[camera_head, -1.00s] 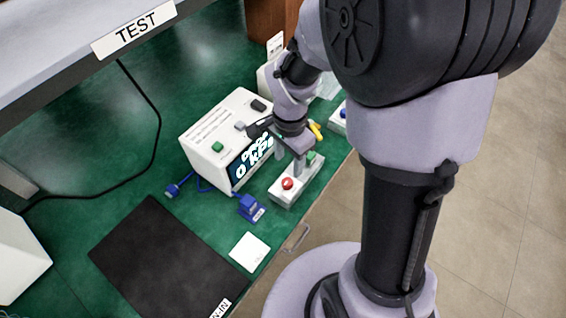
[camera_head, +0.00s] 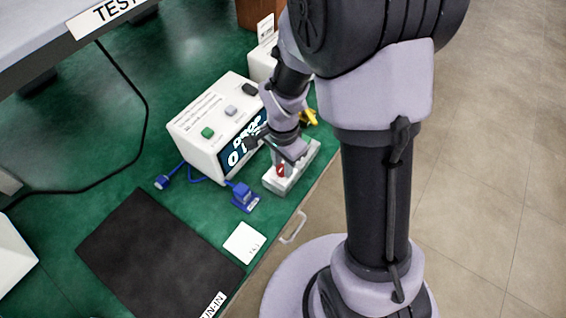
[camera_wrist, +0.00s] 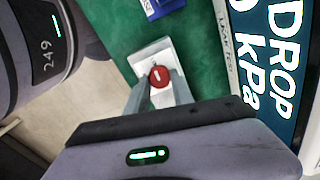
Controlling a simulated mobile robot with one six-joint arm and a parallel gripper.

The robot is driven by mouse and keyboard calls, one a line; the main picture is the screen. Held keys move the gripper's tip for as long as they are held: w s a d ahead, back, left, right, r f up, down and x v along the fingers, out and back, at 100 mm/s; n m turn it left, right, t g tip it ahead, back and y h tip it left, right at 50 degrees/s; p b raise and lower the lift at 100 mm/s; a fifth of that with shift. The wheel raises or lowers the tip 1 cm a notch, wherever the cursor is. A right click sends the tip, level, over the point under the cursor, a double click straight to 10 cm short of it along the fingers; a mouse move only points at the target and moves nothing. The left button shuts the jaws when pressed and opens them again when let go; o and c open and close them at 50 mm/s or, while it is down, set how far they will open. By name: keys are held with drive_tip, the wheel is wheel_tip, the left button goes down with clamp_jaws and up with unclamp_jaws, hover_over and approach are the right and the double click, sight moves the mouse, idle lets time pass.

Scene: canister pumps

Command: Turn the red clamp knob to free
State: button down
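The red clamp knob (camera_wrist: 159,76) is round with a white mark, on a pale block (camera_wrist: 150,55). In the head view the red knob (camera_head: 280,171) shows partly below my gripper (camera_head: 283,165), at the near end of the pale block (camera_head: 272,186). In the wrist view my gripper (camera_wrist: 158,88) points at the knob, one finger on each side. The fingers look spread wider than the knob, with a small gap showing. Whether either fingertip touches it is not clear. The green part on the block is hidden.
A white test box (camera_head: 205,125) with a display reading "DROP" and "kPa" stands close to the left of my gripper. A blue clip (camera_head: 244,196), a white card (camera_head: 244,243) and a dark mat (camera_head: 150,250) lie nearer. The bench edge runs close on the right.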

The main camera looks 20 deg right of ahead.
drive_tip(key=shift+n, duration=0.3)
drive_tip(key=n+p, duration=0.1)
drive_tip(key=n, duration=0.2)
drive_tip(key=shift+n, duration=0.3)
drive_tip(key=n, duration=0.4)
drive_tip(key=shift+n+p, duration=0.3)
drive_tip(key=shift+p, duration=0.1)
drive_tip(key=n+p, duration=0.1)
drive_tip(key=n, duration=0.3)
drive_tip(key=shift+a+n, duration=0.1)
drive_tip(key=shift+n, duration=0.2)
drive_tip(key=shift+n+p, duration=0.6)
drive_tip(key=shift+n, duration=1.6)
drive_tip(key=c, duration=1.1)
unclamp_jaws()
